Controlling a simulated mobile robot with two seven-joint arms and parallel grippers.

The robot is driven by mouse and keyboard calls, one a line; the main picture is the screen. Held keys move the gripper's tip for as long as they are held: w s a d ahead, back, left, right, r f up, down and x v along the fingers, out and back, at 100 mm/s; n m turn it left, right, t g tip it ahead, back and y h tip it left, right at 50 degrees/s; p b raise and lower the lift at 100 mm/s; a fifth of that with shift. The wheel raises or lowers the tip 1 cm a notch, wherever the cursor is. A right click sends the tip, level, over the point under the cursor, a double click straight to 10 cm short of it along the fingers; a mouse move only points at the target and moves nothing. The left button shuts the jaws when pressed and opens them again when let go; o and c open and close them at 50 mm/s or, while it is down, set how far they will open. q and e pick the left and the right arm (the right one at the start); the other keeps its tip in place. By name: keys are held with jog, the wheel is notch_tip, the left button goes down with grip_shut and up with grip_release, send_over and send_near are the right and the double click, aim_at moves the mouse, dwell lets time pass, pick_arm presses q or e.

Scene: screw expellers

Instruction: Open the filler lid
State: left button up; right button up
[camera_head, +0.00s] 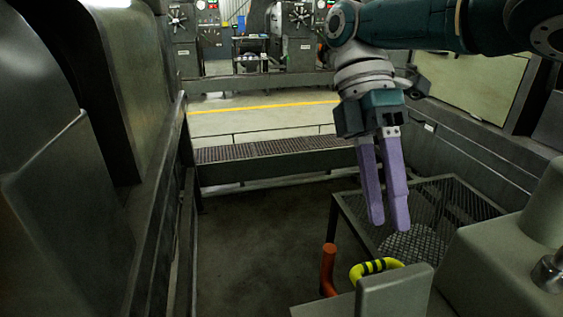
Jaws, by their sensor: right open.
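My right gripper (388,220) hangs down at the right of the middle, with its two purple fingers a little apart and nothing between them. Below its fingertips, apart from them in the picture, is a curved yellow handle (374,267) with black stripes. An orange-red upright bar (328,267) stands left of the yellow handle. A grey upright plate (394,293) at the bottom edge partly hides the area below the handle. I cannot tell which part is the filler lid. My left gripper is not in view.
A mesh platform (440,200) in a dark frame lies behind and right of the fingers. Grey machine housing (500,255) fills the lower right. Large metal casings (60,190) line the left. The dark floor (260,230) between is clear. A grated step (270,148) crosses behind.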

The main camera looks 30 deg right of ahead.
notch_tip(320, 180, up, 12)
jog(key=p, duration=0.8)
jog(key=n+t+h, duration=0.1)
send_over(360, 283)
jog(key=s+a, duration=0.3)
jog(key=a, duration=0.1)
notch_tip(360, 283, down, 12)
jog(key=s+a+f+m+t+y, duration=0.2)
jog(key=s+a+m+t, duration=0.3)
jog(key=a+m, duration=0.15)
jog(key=s+d+r+m+t+h, duration=0.2)
jog(key=d+r+m+t, duration=0.25)
jog(key=d+m, duration=0.4)
notch_tip(360, 283, up, 21)
jog(key=d+p, duration=0.1)
jog(key=p, duration=1.9)
jog(key=shift+s+f+n, duration=0.15)
jog(key=shift+s+n, duration=0.05)
jog(key=shift+n, duration=0.2)
